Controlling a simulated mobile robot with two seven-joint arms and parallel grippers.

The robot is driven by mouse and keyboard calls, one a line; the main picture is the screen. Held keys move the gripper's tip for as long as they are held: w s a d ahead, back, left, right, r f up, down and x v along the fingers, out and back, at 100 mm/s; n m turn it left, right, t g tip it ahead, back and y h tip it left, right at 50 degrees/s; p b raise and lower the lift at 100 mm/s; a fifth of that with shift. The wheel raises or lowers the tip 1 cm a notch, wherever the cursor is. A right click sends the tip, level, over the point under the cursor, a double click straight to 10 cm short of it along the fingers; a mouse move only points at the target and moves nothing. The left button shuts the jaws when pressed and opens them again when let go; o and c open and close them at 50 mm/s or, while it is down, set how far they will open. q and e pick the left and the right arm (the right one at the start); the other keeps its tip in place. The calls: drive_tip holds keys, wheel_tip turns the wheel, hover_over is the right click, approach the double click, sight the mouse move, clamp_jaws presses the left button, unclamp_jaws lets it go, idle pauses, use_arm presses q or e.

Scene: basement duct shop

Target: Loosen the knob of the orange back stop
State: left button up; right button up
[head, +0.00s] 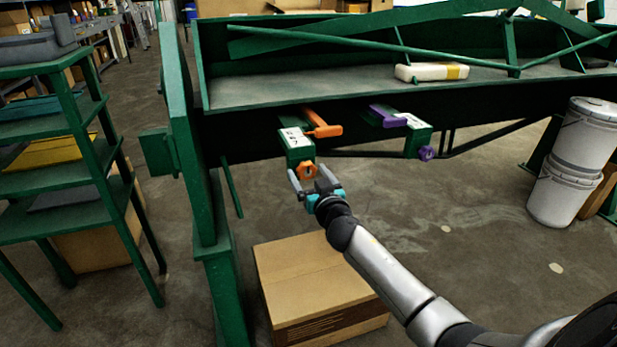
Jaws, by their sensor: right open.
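The orange back stop (322,129) is an orange bar on a green block with a white label, mounted on the front of the green machine. Its orange knob (306,170) sits at the bottom of that block. My right gripper (312,178) is open just below and in front of the knob, its fingers pointing up toward it. I cannot tell whether the fingers touch the knob. A second back stop (388,117) with a purple bar and a purple knob (426,153) is to the right. My left gripper is not in view.
The green machine (280,96) spans the top, with a white and yellow bottle (432,72) on its bed. A cardboard box (308,280) stands on the floor below my gripper. White buckets (572,165) are at the right, a green shelf rack (62,185) at the left.

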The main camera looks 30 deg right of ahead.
drive_tip(key=shift+w, duration=0.15)
drive_tip(key=c, duration=1.4)
